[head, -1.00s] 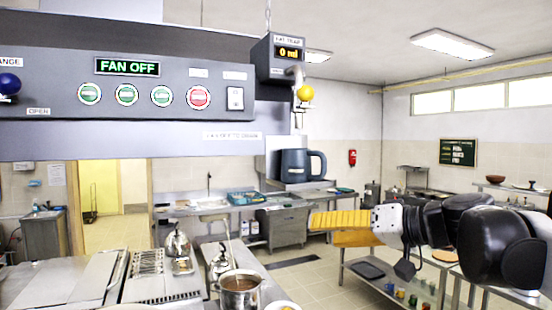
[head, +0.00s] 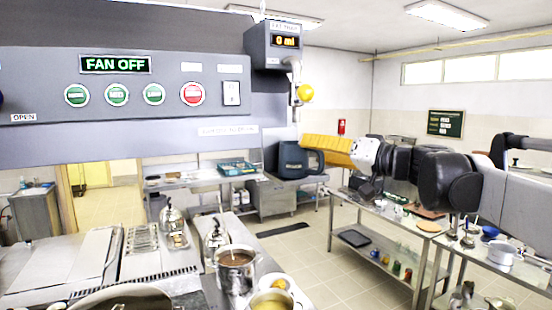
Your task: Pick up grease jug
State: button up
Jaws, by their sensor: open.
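The grease jug (head: 292,160) is dark blue-grey and upright, under the fat trap box near the middle of the head view. Its handle is on the right side. My gripper (head: 305,142), with long yellow fingers, reaches in from the right. Its fingertips overlap the jug's upper right side and the top of the handle in the picture. The gripper is open. I cannot tell whether the fingers touch the handle or are only in front of it.
The fat trap box (head: 275,45) with a "0 ml" display and a yellow-knobbed valve (head: 305,92) hangs above the jug. The hood panel (head: 120,105) is at left. Pots (head: 236,258) stand below. A steel table (head: 385,215) is at right.

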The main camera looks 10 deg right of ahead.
jog(key=shift+x, duration=1)
jog(key=shift+s+d, duration=0.1)
jog(key=shift+d, duration=0.05)
jog(key=shift+c, duration=1.3)
grip_shut()
